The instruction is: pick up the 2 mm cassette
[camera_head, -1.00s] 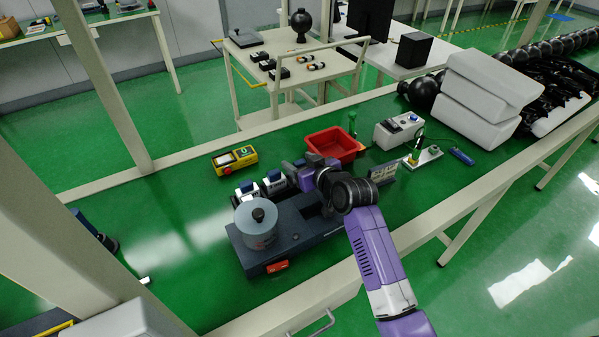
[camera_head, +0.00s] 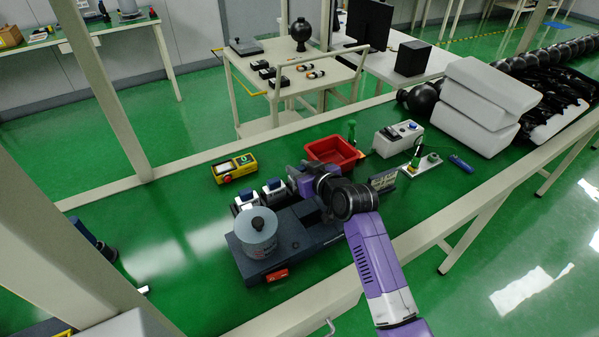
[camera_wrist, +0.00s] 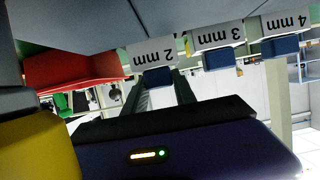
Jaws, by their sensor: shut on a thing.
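The 2 mm cassette (camera_wrist: 152,54) shows in the wrist view with its white label upside down and a dark blue tab below it. My gripper (camera_wrist: 161,84) is shut on this tab, one dark finger on each side. In the head view my gripper (camera_head: 303,180) is at the right end of the cassette row and hides most of the 2 mm cassette. The 3 mm cassette (camera_wrist: 218,36) and 4 mm cassette (camera_wrist: 287,22) stand beside it in the wrist view. I cannot tell whether the held cassette is clear of its support.
A dark machine base (camera_head: 300,240) with a grey round pot (camera_head: 256,232) lies in front of the cassettes. A red bin (camera_head: 333,151) is just behind my gripper. A yellow control box (camera_head: 232,168) stands back left. Green tabletop is free at left.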

